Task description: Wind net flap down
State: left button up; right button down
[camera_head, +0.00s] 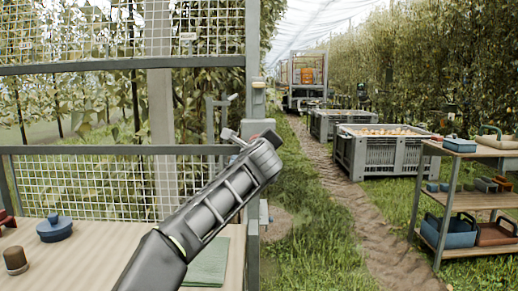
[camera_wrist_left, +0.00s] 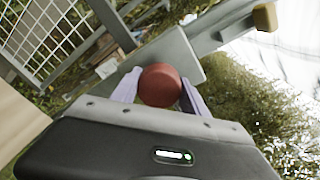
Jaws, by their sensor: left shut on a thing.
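My left gripper (camera_head: 268,138) reaches up to the grey frame post. In the left wrist view the left gripper (camera_wrist_left: 160,92) has its pale fingers on both sides of a round red knob (camera_wrist_left: 160,84). The knob sits in front of a flat grey bar (camera_wrist_left: 178,58), apparently the winder's crank arm. In the head view the gripper hides the knob, and a small grey lever (camera_head: 232,135) shows just left of it. Netting (camera_head: 110,35) fills the upper frame, and more netting (camera_head: 85,185) fills the lower frame. An open gap lies between them. My right gripper is not in view.
A wooden bench (camera_head: 90,262) with a blue lidded pot (camera_head: 55,229), a brown jar (camera_head: 15,260) and a green cloth (camera_head: 208,264) is at lower left. Grey crates (camera_head: 375,158) and a shelf rack (camera_head: 470,200) stand right. Grass and a dirt track lie between.

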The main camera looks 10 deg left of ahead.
pick_arm(q)
jog(key=shift+f, duration=0.2)
jog(key=o, duration=1.4)
jog(key=shift+r, duration=0.1)
jog(key=shift+c, duration=0.2)
jog(key=shift+s+d+b, duration=0.1)
jog(key=shift+s+b, duration=0.25)
jog(key=shift+s, duration=0.1)
jog(key=b+v, duration=0.2)
jog(key=v, duration=0.4)
jog(key=shift+s, duration=0.4)
jog(key=shift+d, duration=0.1)
